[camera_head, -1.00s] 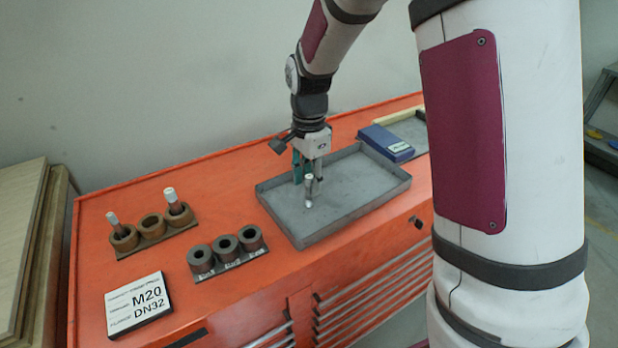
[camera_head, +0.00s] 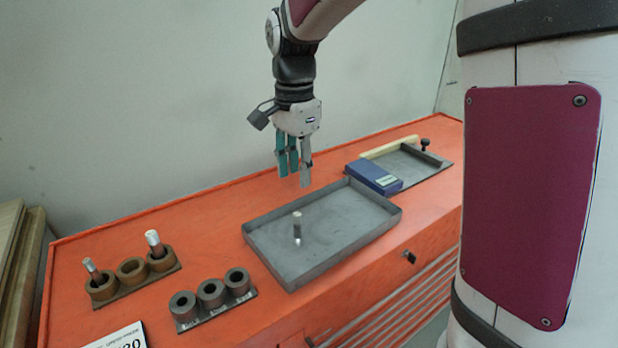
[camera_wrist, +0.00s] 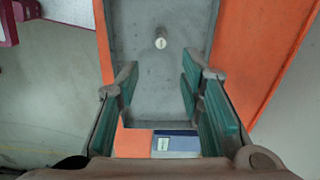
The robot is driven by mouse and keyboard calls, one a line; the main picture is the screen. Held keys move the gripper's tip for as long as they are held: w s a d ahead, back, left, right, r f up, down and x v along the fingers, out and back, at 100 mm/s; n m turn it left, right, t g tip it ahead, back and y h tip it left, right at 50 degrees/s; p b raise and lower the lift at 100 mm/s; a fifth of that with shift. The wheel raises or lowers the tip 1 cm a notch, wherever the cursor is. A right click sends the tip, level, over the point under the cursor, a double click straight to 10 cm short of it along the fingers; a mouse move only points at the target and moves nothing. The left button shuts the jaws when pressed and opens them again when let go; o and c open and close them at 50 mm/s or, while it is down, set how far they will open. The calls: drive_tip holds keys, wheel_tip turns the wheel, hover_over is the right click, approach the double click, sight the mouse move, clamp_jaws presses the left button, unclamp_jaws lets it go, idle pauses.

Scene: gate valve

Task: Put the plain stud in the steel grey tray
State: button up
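The plain stud (camera_head: 297,229), a light metal cylinder, stands upright inside the steel grey tray (camera_head: 279,271), on the left part of its floor. In the wrist view the stud (camera_wrist: 160,43) shows as a pale round end on the tray floor (camera_wrist: 150,75), beyond the fingertips. My gripper (camera_head: 295,178) is above the back of the tray, clear of it and apart from the stud. Its fingers are spread with nothing between them; the gap also shows in the wrist view (camera_wrist: 160,85).
A brown holder (camera_head: 131,271) with two studs standing in it is at the left. A dark grey holder (camera_head: 211,298) with empty sockets is in front. A blue box (camera_head: 374,177) and a second tray (camera_head: 428,166) lie at the back right. A label plate (camera_head: 122,338) is front left.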

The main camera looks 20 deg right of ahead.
drive_tip(key=s+r+n+t, duration=0.2)
drive_tip(key=s+n, duration=0.5)
drive_tip(key=s, duration=0.4)
drive_tip(key=s+r+n+t, duration=0.2)
drive_tip(key=s+n, duration=0.6)
drive_tip(key=s, duration=0.4)
drive_tip(key=shift+r+t, duration=0.3)
drive_tip(key=shift+t, duration=0.4)
